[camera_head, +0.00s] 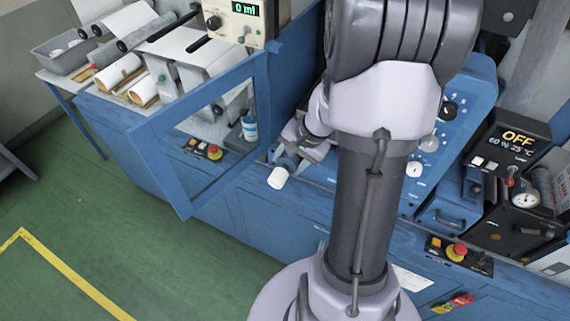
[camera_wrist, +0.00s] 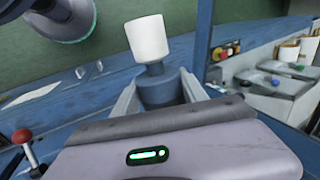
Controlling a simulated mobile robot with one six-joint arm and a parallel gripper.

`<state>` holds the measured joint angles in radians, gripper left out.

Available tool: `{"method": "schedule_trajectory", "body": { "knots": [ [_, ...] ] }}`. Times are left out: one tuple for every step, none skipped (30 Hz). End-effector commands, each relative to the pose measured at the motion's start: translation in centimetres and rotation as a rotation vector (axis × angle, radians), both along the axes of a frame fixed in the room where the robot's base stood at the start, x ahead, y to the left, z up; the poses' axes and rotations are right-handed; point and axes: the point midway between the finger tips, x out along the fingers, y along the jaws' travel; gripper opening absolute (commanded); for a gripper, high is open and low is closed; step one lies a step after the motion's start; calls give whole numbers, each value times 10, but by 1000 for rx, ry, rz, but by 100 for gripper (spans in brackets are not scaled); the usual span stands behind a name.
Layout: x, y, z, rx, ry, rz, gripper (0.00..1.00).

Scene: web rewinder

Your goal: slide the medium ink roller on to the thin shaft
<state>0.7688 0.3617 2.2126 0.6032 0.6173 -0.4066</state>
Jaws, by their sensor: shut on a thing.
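My gripper (camera_head: 291,163) reaches out past the front of the blue machine, left of my arm in the head view. In the wrist view my gripper (camera_wrist: 160,84) is shut on a piece with a grey-blue lower part and a wide white cylinder on its end. I take this piece to be the medium ink roller (camera_wrist: 147,38); its white end also shows in the head view (camera_head: 278,178). The roller is tilted and held clear above the floor. I cannot pick out the thin shaft in either view; my arm hides much of the machine.
A blue-framed clear guard door (camera_head: 158,138) stands open left of my gripper. White rolls (camera_head: 118,70) and a grey bin (camera_head: 62,54) are at the upper left. A control panel reading OFF (camera_head: 515,137) is at the right. The green floor in front (camera_head: 150,230) is clear.

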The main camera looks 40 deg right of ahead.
Motion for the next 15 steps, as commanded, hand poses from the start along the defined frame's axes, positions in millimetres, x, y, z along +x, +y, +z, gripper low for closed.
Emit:
{"method": "schedule_trajectory", "body": {
  "knots": [
    [2,-4,2,-1,0,0,2],
    [3,-6,2,-1,0,0,2],
    [4,-9,2,-1,0,1,2],
    [5,-12,2,-2,-1,0,2],
    [6,-14,2,-2,-1,0,2],
    [7,-17,2,-1,0,0,2],
    [8,-19,2,-1,0,0,2],
    [9,-22,2,-1,0,0,2],
    [10,-25,1,0,-1,0,2],
    [11,-27,1,0,-1,-1,2],
    [12,-29,1,0,-1,-1,2],
    [14,-32,1,-1,-2,-1,2],
    [14,-34,1,-2,-2,0,2],
    [15,-36,1,-1,0,1,2],
    [17,-40,1,-2,-2,0,2]
  ]
}}
